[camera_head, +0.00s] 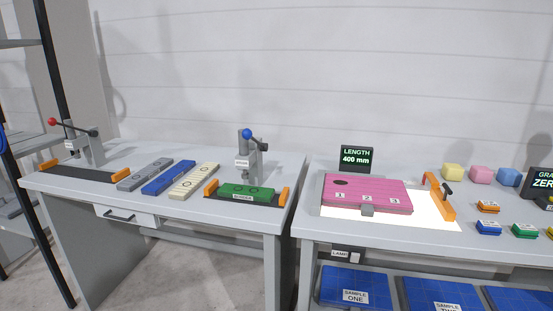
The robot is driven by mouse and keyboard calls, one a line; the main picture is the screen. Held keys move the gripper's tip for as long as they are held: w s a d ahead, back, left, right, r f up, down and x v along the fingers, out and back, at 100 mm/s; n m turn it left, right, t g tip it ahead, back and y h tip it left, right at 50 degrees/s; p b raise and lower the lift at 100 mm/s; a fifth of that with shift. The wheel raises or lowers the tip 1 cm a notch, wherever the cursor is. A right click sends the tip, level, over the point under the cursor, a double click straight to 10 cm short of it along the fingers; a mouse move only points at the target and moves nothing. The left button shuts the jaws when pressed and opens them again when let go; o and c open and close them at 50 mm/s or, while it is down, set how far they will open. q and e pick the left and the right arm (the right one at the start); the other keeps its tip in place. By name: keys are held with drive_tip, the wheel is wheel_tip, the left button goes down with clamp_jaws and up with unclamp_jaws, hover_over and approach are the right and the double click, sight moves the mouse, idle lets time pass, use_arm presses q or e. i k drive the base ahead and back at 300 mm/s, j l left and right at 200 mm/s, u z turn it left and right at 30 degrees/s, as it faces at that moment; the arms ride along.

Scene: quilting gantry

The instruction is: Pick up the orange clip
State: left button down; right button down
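A small orange block-like piece with a pale label (488,207) lies on the right table, right of the lit panel; it may be the orange clip, but its shape is too small to be sure. Another yellow-orange piece (546,203) sits at the far right, partly cut by the frame edge. Neither of my grippers is in view.
A blue piece (488,228) and a green piece (524,231) lie close in front. Yellow (453,172), pink (481,175) and blue blocks (509,177) stand behind. A pink slab (367,193) lies on the lit panel (433,222). The left table (170,214) holds clamps and bars.

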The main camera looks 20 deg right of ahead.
sight(484, 206)
drive_tip(key=z, duration=1.85)
drive_tip(key=i+l+u, duration=0.1)
drive_tip(key=u, duration=0.25)
drive_tip(key=i+l+u, duration=0.15)
drive_tip(key=u, duration=0.15)
drive_tip(key=i+l+u, duration=0.15)
drive_tip(key=u, duration=0.2)
drive_tip(key=i+l+u, duration=0.1)
drive_tip(key=l, duration=0.15)
drive_tip(key=i+l+u, duration=0.1)
drive_tip(key=l, duration=0.2)
drive_tip(key=i+l, duration=0.1)
drive_tip(key=l, duration=0.2)
drive_tip(key=j+u, duration=0.05)
